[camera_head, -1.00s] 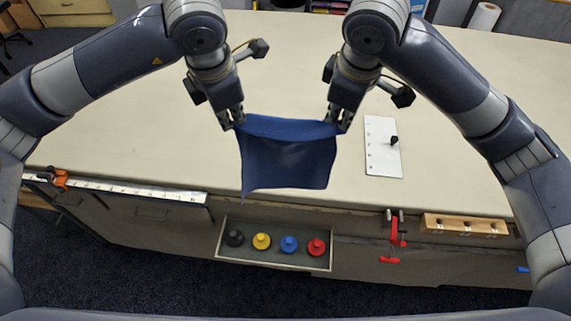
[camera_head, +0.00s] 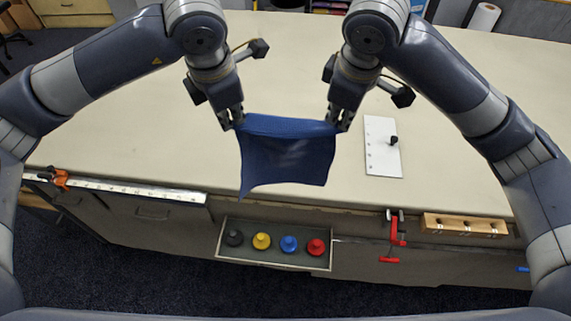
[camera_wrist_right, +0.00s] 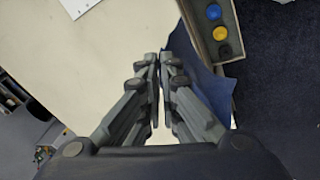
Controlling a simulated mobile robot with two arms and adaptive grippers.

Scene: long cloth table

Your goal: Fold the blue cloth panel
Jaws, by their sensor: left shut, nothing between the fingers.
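The blue cloth panel (camera_head: 287,158) hangs spread between my two grippers in the head view, in front of the table's near edge. Its top edge sags a little and its lower left corner hangs lowest. My left gripper (camera_head: 232,124) is shut at the upper left corner, with nothing seen between its fingers. My right gripper (camera_head: 337,126) is shut on the upper right corner. In the right wrist view its fingers (camera_wrist_right: 160,60) are nearly together, and the cloth (camera_wrist_right: 203,65) shows beside and behind them. The fingertips' exact contact is hidden.
The pale table (camera_head: 140,130) is mostly clear. A white board with a black knob (camera_head: 380,155) lies to the right. Below the cloth, an open drawer (camera_head: 275,258) holds several coloured knobs. A red clamp (camera_head: 396,232) and a wooden rack (camera_head: 465,225) sit on the front edge.

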